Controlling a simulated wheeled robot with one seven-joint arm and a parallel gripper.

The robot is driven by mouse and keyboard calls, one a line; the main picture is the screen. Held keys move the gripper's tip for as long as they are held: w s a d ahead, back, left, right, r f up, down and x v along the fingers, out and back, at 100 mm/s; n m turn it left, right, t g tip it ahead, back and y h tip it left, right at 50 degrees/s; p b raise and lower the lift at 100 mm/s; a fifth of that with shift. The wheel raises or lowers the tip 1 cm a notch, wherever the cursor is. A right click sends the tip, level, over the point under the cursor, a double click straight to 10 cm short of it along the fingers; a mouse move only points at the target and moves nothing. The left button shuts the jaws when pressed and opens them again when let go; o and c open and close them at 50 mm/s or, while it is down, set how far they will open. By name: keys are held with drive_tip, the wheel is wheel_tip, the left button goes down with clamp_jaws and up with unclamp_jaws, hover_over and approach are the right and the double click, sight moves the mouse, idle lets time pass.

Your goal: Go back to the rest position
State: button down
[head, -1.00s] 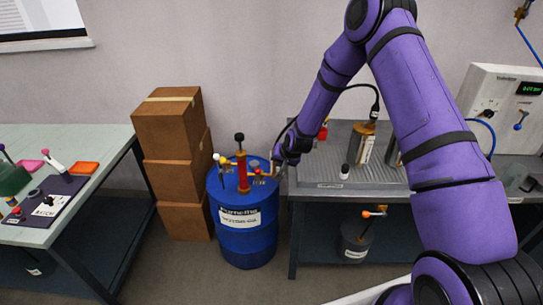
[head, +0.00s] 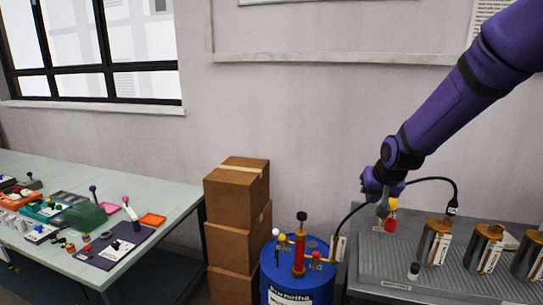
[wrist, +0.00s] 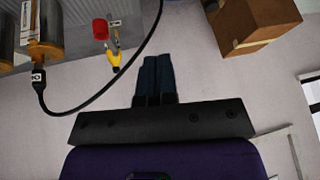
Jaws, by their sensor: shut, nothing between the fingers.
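My gripper (head: 383,208) is at the end of my purple arm, above the left end of the grey metal bench in the head view. In the wrist view its two dark fingers (wrist: 157,78) lie together, shut and empty. A red and yellow item (head: 391,217) is just beside and behind the gripper in the head view; it also shows in the wrist view (wrist: 113,60), apart from the fingers. The blue drum (head: 297,275) with a red pump (head: 299,250) on top stands left of the gripper.
Stacked cardboard boxes (head: 236,195) stand left of the drum. A black cable (head: 432,180) loops near the gripper. A table (head: 180,205) with small parts is at left.

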drive_tip(key=s+d+r, duration=0.1)
drive_tip(key=s+r, duration=0.8)
drive_tip(key=s+d+r, duration=0.1)
drive_tip(key=s+r, duration=0.2)
drive_tip(key=s, duration=0.9)
drive_tip(key=s+d+r+n, duration=0.1)
drive_tip(key=s+r, duration=0.3)
drive_tip(key=s, duration=0.9)
drive_tip(key=shift+s+n+g+h, duration=0.2)
drive_tip(key=shift+n+g+h, duration=0.1)
drive_tip(key=shift+g+h, duration=0.1)
